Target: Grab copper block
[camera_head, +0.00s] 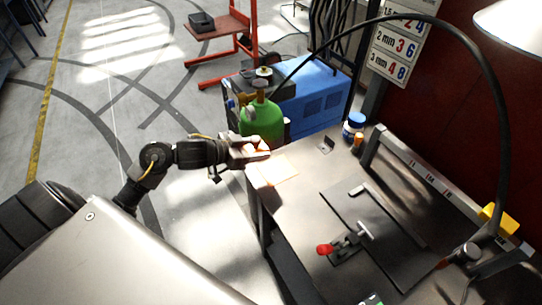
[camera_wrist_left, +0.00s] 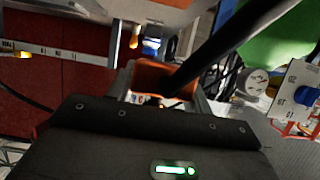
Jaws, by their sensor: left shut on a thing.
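In the head view only a small orange part of the copper block (camera_head: 263,149) shows at the fingertips; the fingers hide the rest. I cannot tell whether the block touches the bench top. My right gripper is in neither view.
A toggle clamp with a red handle (camera_head: 324,249) stands on a dark plate (camera_head: 385,235) on the bench. A blue-lidded jar (camera_head: 354,125) and a metal rail (camera_head: 430,180) line the far side. A green gas cylinder (camera_head: 262,122) and a blue machine (camera_head: 315,95) stand beyond the gripper.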

